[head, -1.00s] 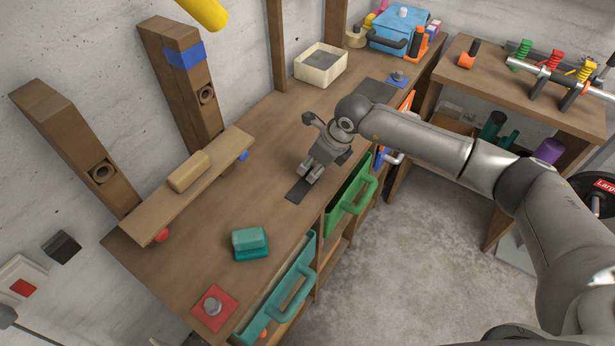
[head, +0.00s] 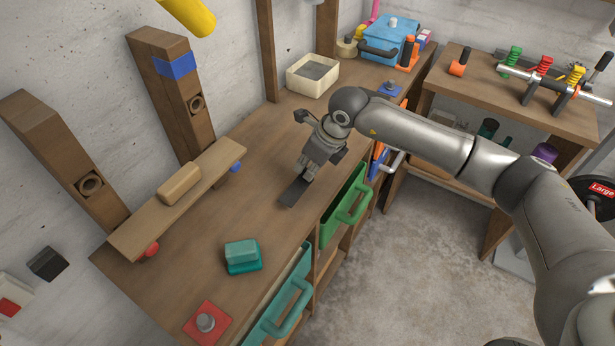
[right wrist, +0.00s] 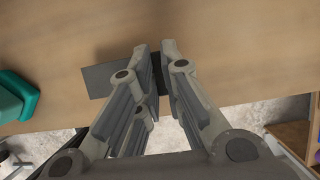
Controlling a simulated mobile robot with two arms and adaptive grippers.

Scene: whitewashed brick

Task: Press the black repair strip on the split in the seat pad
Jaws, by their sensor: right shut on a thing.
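The black repair strip (head: 293,193) is a flat dark rectangle over the wooden bench top. My right gripper (head: 306,176) is shut on one end of it. In the right wrist view the strip (right wrist: 103,79) sticks out to the left from between the fingertips (right wrist: 159,72). Whether it still touches the bench top is not clear. A plain tan block (head: 180,184), perhaps the seat pad, lies on a wooden board (head: 215,165) at the left. I see no split on it. My left gripper is out of view.
The wooden bench top (head: 240,205) is clear between strip and board. A teal block (head: 242,255) and a red plate with a grey knob (head: 207,322) lie toward the near end. Two wooden posts (head: 180,95) rise behind the board. A green drawer (head: 345,205) juts from the bench front.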

